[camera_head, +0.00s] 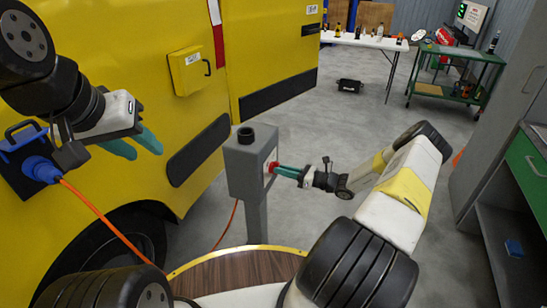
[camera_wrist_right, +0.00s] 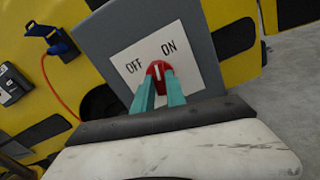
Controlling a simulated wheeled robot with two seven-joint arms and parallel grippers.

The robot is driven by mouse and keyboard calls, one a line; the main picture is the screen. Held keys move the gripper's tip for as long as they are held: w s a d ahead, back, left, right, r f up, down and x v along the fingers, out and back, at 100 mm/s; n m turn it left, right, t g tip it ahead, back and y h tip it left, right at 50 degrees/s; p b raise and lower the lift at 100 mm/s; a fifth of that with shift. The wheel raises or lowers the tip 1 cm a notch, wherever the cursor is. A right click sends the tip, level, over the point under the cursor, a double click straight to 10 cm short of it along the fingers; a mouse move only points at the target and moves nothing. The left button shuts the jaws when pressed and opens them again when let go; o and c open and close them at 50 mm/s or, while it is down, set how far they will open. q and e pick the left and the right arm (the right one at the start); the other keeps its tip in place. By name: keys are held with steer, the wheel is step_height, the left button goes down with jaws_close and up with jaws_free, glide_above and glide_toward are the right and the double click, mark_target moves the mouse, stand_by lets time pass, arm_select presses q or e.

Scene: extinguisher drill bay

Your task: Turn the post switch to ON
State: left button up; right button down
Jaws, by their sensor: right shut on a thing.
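The post switch is a grey box (camera_head: 251,165) on a grey post beside the yellow vehicle. Its white face plate (camera_wrist_right: 135,50) reads OFF at left and ON at right, tilted in the right wrist view. The red knob (camera_wrist_right: 158,72) has a white mark that points up in the picture, between the two words. My right gripper (camera_wrist_right: 158,88) has its teal fingers on both sides of the knob and is shut on it. In the head view, my right gripper (camera_head: 275,170) reaches the box from the right. My left gripper (camera_head: 136,145) is open and empty, left of the box.
The yellow vehicle (camera_head: 150,40) fills the left side, with a blue plug (camera_head: 40,169) and orange cable. A white table (camera_head: 365,41) and green cart (camera_head: 460,75) stand at the back. A grey cabinet (camera_head: 500,140) is at right. Open floor lies between.

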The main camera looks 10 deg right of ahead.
steer(key=m, duration=0.6)
steer(key=shift+d, duration=0.1)
stand_by(0.5)
steer(key=c, duration=1.4)
jaws_free()
steer(key=shift+o, duration=0.2)
steer(key=v, duration=0.7)
steer(key=shift+s+d, duration=0.2)
steer(key=shift+d, duration=0.1)
